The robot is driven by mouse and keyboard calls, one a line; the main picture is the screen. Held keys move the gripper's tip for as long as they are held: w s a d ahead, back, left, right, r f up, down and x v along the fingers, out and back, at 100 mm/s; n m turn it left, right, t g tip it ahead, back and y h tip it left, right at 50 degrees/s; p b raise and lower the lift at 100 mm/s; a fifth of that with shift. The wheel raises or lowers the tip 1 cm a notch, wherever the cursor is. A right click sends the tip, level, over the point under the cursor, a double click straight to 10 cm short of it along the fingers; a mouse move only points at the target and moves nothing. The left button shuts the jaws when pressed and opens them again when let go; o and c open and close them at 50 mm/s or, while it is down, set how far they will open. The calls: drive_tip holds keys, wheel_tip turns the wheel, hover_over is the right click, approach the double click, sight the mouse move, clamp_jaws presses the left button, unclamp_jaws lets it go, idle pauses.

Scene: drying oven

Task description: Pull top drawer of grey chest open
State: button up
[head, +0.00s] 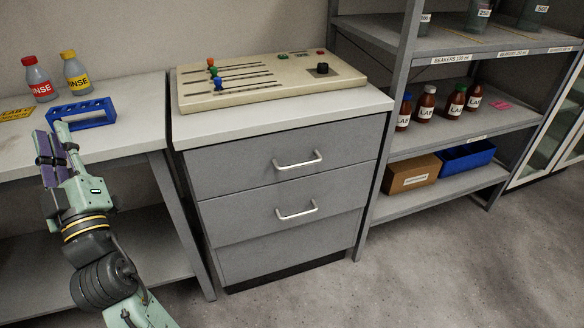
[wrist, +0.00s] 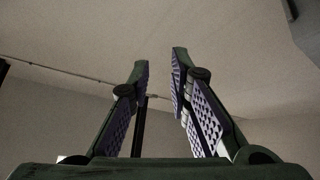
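The grey chest (head: 286,248) stands in the middle of the head view under a pale worktop. Its top drawer (head: 240,170) looks closed, with a light bar handle (head: 298,161) on its front. A second drawer (head: 235,214) with a similar handle (head: 297,211) is below and also looks closed. My gripper (head: 54,142) is at the left of the head view, near the front of the left bench, well left of the chest and touching neither handle. In the wrist view its two fingers (wrist: 160,65) point up, apart, with nothing between them.
The left bench (head: 135,115) holds a blue rack (head: 82,118) and two rinse bottles (head: 38,80) near my gripper. A slider panel (head: 270,85) sits on the chest's worktop. A shelf unit (head: 440,180) stands right of the chest. The floor (head: 420,265) in front right is clear.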

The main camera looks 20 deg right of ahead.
drive_tip(key=w+d+f+m+g+h, duration=0.1)
drive_tip(key=w+d+f+h, duration=0.4)
drive_tip(key=d, duration=0.3)
drive_tip(key=w+d+f+m+g+h, duration=0.1)
drive_tip(key=w+d+f+h, duration=0.1)
drive_tip(key=d+f+h, duration=0.5)
drive_tip(key=g+h+p, duration=0.2)
drive_tip(key=g+h, duration=0.6)
drive_tip(key=h, duration=0.1)
approach(300, 165)
drive_tip(key=shift+m, duration=0.3)
drive_tip(key=p+x, duration=0.1)
drive_tip(key=x, duration=0.4)
drive_tip(key=p+x, duration=0.1)
drive_tip(key=x, duration=0.4)
drive_tip(key=shift+w+f+p, duration=0.2)
drive_tip(key=shift+w+p, duration=0.1)
clamp_jaws()
